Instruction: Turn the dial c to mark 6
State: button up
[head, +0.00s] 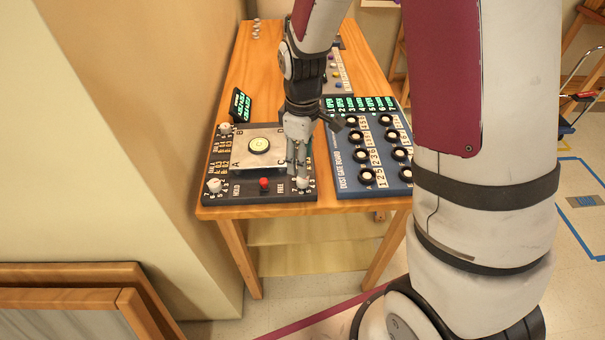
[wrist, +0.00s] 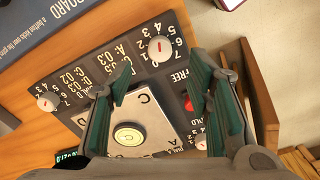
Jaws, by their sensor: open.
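The dark control panel (head: 240,195) lies at the table's near end, with white knobs near its corners. My gripper (wrist: 162,80) is open, pointing down above this dial, one finger on each side in the wrist view. In the head view, my gripper (head: 297,165) hides part of the panel's right side. Contact with the knob does not show.
A red knob (head: 264,183) is at the front edge. A small display (head: 241,105) stands behind. The blue dust gate board (head: 345,185) lies close on the right.

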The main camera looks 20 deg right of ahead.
aim_at(303, 181)
notch_tip(303, 181, down, 7)
jog(key=shift+r, duration=0.15)
grip_shut()
